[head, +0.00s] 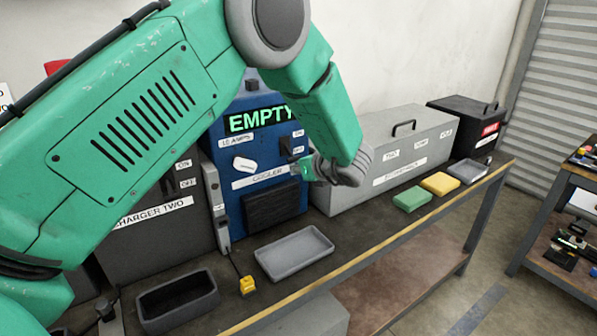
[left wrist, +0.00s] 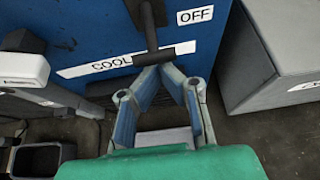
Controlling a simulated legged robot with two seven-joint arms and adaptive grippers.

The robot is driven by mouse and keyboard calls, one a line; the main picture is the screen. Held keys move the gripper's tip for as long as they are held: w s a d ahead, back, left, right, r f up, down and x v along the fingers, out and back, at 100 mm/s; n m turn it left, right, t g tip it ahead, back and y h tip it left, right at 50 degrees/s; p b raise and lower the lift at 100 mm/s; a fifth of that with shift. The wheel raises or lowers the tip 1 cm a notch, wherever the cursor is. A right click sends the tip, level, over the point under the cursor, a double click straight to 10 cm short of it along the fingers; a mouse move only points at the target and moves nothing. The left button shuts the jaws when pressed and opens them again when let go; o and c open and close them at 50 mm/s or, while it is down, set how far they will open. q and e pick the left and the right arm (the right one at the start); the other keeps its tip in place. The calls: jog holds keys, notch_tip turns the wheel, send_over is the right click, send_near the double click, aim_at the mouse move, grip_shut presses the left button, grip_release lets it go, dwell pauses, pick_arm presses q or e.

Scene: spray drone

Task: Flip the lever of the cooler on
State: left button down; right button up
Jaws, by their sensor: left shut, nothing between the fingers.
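The blue cooler (head: 262,208) stands against the wall, with a green "EMPTY" display and a "COOLER" label. Its black lever (head: 287,146) is on the right of the front, by the ON and OFF labels. In the left wrist view the lever (left wrist: 151,30) points down beside the OFF label and ends in a dark crossbar. My left gripper (head: 304,170) is at the cooler's front, just below the lever. Its fingertips (left wrist: 165,70) meet just under the crossbar, shut with nothing between them; I cannot tell whether they touch it. My right gripper is not in view.
A grey metal box (head: 345,195) stands close to the right of the cooler. A grey tray (head: 294,254) lies in front of it, and a dark bin (head: 178,300) is at the left. Green (head: 411,200) and yellow (head: 440,183) sponges lie farther right along the bench.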

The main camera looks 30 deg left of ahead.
pick_arm(q)
jog(key=shift+d, duration=0.2)
jog(key=shift+a+r+h+p, duration=0.15)
jog(key=shift+r+h+p, duration=0.15)
jog(key=shift+h, duration=0.2)
jog(key=shift+d+r+g+h+p, duration=0.25)
jog(key=shift+g+h+p, duration=0.05)
jog(key=shift+p, duration=0.05)
